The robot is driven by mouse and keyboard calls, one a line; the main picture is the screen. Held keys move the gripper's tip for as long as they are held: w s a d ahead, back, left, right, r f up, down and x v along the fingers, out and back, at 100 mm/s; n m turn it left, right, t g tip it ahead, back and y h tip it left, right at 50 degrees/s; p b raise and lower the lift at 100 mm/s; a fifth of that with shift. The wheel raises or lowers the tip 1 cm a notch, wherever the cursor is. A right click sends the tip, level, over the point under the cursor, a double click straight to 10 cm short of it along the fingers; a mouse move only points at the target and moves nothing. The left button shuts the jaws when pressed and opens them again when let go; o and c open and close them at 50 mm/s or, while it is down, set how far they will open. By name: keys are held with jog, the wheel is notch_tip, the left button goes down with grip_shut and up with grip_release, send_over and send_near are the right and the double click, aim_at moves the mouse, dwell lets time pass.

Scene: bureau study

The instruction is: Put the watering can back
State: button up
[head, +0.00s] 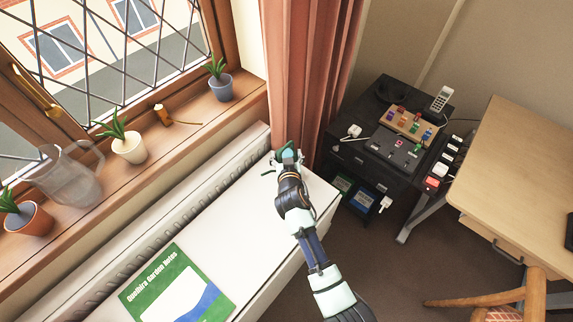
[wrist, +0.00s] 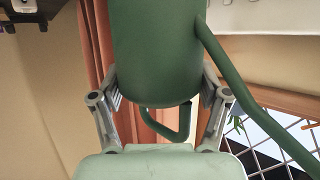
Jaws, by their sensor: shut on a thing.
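The green watering can (wrist: 155,50) fills the upper middle of the wrist view, with a long curved green tube at its right. My gripper (wrist: 160,88) is shut on the can's body, one finger on each side. In the head view my gripper (head: 288,158) is at the far right end of the white ledge, by the curtain. Only a small part of the watering can (head: 286,150) shows there; my gripper hides the rest. I cannot tell whether the can touches the ledge.
A wooden windowsill (head: 185,125) holds several potted plants, a clear jug (head: 68,176) and a small brown object (head: 163,114). A green book (head: 178,287) lies on the white ledge (head: 232,228). The pink curtain (head: 310,75) hangs close behind my gripper. A cluttered black cabinet (head: 350,152) stands right.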

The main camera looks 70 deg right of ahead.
jog(key=shift+f+b, duration=0.6)
jog(key=shift+f, duration=1.45)
jog(key=shift+f, duration=0.1)
jog(key=o, duration=1.5)
jog(key=shift+a+r, duration=0.15)
jog(key=shift+r, duration=0.05)
jog(key=p+v, duration=0.2)
jog(key=v, duration=0.9)
jog(key=shift+s+a, duration=0.2)
jog(key=shift+a, duration=0.1)
